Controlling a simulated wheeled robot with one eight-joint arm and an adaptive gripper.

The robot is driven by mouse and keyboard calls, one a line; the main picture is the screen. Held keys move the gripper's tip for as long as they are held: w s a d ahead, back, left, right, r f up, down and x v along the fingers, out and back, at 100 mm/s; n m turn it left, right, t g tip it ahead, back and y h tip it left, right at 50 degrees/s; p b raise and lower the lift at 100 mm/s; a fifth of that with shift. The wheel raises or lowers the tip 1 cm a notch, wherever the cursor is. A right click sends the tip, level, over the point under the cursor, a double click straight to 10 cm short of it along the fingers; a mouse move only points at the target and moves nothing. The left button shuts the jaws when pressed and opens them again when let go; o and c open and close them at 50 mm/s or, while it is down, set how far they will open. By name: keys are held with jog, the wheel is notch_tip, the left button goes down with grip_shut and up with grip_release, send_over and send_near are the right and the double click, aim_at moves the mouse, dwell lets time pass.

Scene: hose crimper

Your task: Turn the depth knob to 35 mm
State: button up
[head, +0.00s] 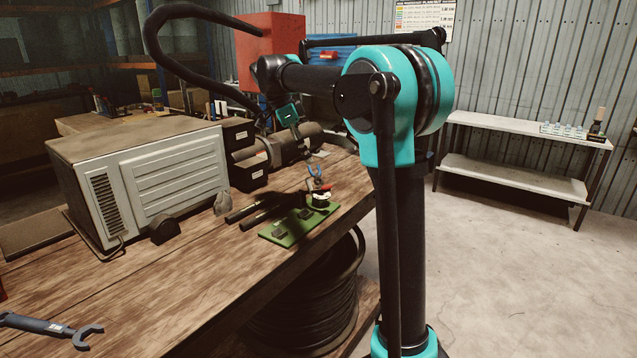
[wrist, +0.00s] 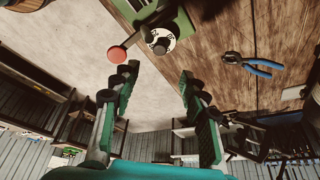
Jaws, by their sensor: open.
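The depth knob looks to be the small black knob on a round white dial (wrist: 160,41) in the wrist view. The dial sits at the edge of the green base (wrist: 182,22), beside a lever with a red round end (wrist: 117,55). In the head view the green base (head: 283,236) lies at the bench's front edge, with the pale dial (head: 320,204) at its right end. The dial's markings are too small to read. My gripper (wrist: 157,75) is open and empty, its fingers apart. The dial shows beyond the gap between the fingertips, not between them.
Pliers with blue handles (wrist: 250,65) lie on the wooden bench (head: 150,290) near the dial. A large grey-white box (head: 150,180) stands on the bench at the left. A wrench (head: 50,328) lies at the front left. A hose reel (head: 310,315) is under the bench.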

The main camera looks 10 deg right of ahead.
aim_at(321, 186)
jog(key=x, duration=1.1)
jog(key=shift+f, duration=0.1)
grip_shut()
